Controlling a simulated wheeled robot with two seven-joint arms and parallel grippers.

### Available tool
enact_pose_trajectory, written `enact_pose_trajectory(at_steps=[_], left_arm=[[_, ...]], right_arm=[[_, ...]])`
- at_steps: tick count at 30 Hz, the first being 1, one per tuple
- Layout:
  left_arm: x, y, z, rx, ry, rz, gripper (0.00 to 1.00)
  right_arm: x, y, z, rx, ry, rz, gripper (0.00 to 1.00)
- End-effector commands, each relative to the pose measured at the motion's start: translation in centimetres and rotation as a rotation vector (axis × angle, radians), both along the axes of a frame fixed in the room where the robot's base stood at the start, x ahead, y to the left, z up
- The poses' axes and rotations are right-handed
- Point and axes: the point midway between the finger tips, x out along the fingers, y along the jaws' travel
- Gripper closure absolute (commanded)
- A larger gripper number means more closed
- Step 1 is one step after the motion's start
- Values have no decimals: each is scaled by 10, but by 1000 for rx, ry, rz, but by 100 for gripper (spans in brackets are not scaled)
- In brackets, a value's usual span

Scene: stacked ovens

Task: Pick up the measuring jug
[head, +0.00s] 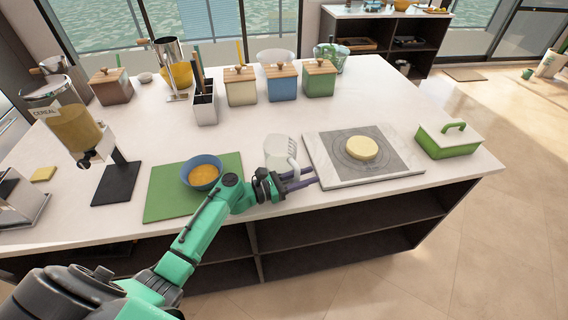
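The measuring jug (276,151) is a clear, see-through vessel with a pale handle (293,149) on its right side. It stands upright on the white island counter, between a green mat and a marble board. My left gripper (300,179) is at the near right side of the jug, low by the handle. Its two purple fingers point right and show a gap between them. I cannot tell whether they touch the handle. The gripper's wrist hides part of the jug's near base. My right gripper is out of view.
A blue bowl (202,172) of orange food sits on the green mat (165,196) to the left. The marble board (322,172) with a round cheese (362,148) lies close to the right. A green butter dish (448,139) stands further right. Lidded canisters (282,84) line the back.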

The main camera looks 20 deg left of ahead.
Motion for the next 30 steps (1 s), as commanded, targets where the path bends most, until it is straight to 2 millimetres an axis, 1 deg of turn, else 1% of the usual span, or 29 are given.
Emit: enact_pose_trajectory(at_steps=[3,4,5,6,7,30], left_arm=[[0,0,-1,0,0,0,63],[0,1,-1,0,0,0,67],[0,1,-1,0,0,1,79],[0,1,-1,-1,1,0,94],[0,1,-1,-1,1,0,100],[-1,1,-1,-1,1,1,100]], right_arm=[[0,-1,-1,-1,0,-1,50],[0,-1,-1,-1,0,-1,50],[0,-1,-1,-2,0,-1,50],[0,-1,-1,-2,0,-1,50],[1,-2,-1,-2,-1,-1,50],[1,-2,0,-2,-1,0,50]])
